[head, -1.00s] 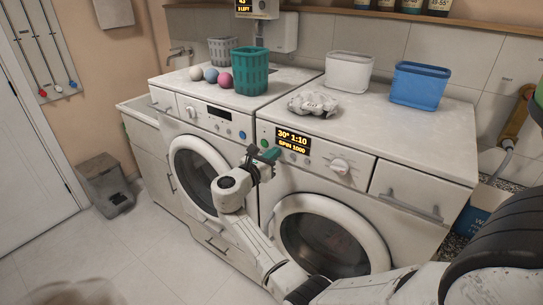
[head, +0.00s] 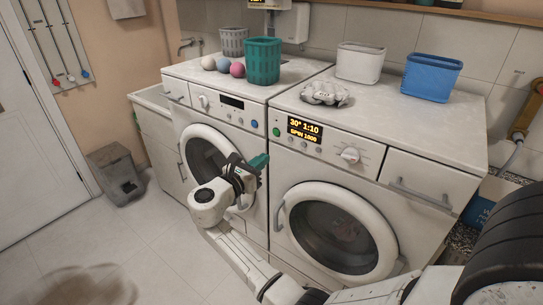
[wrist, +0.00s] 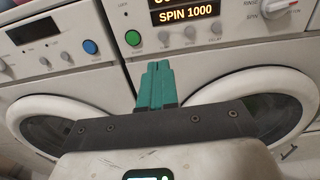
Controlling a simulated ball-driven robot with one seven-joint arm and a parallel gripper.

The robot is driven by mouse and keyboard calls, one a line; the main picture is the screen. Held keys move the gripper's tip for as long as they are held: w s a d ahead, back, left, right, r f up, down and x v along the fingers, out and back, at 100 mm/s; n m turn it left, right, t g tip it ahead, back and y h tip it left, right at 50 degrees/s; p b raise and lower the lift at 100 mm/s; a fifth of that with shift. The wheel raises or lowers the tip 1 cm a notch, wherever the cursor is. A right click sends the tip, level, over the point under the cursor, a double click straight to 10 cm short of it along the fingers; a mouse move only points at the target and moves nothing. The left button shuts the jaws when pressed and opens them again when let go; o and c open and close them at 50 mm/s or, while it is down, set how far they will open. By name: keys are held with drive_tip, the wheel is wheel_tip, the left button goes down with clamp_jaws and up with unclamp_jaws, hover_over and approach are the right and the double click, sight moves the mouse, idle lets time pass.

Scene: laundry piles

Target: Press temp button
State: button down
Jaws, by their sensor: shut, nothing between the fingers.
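The right washing machine's display (head: 304,129) reads 30° 1:10 and SPIN 1000. A row of small grey buttons (head: 306,147) sits just below it, and in the wrist view the leftmost small button (wrist: 164,41) is beside the green button (wrist: 133,38). Its label is too small to read surely. My gripper (head: 262,162) has teal fingers pressed together with nothing between them. It is in front of the machines, below and left of the small buttons. In the wrist view the fingertips (wrist: 153,66) point up below the green button, apart from the panel.
The left machine has a blue button (wrist: 90,46) near the gap between the machines. A round knob (head: 350,155) is right of the display. A round door (head: 345,240) bulges below. Baskets and a crumpled cloth (head: 325,92) lie on top.

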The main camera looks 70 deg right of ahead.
drive_tip(key=shift+v, duration=1.05)
idle(1.2)
drive_tip(key=s+a+f+m+t+y, duration=0.2)
drive_tip(key=s+a+f+m+y, duration=0.3)
drive_tip(key=a+f, duration=0.3)
drive_tip(key=s+a+f+m+t+y, duration=0.2)
drive_tip(key=s+a+f+m+y, duration=0.3)
drive_tip(key=f, duration=0.4)
drive_tip(key=s+a+f+m+y, duration=0.1)
drive_tip(key=s+a+m+y, duration=0.2)
drive_tip(key=a, duration=0.5)
drive_tip(key=s+a+f+m+t+y, duration=0.1)
drive_tip(key=s+a+f+m+y, duration=0.1)
drive_tip(key=s+a, duration=0.4)
drive_tip(key=shift+s+a+m+y, duration=0.25)
drive_tip(key=shift+a+m+y, duration=0.25)
drive_tip(key=shift+a+y, duration=0.6)
drive_tip(key=shift+d+f, duration=0.1)
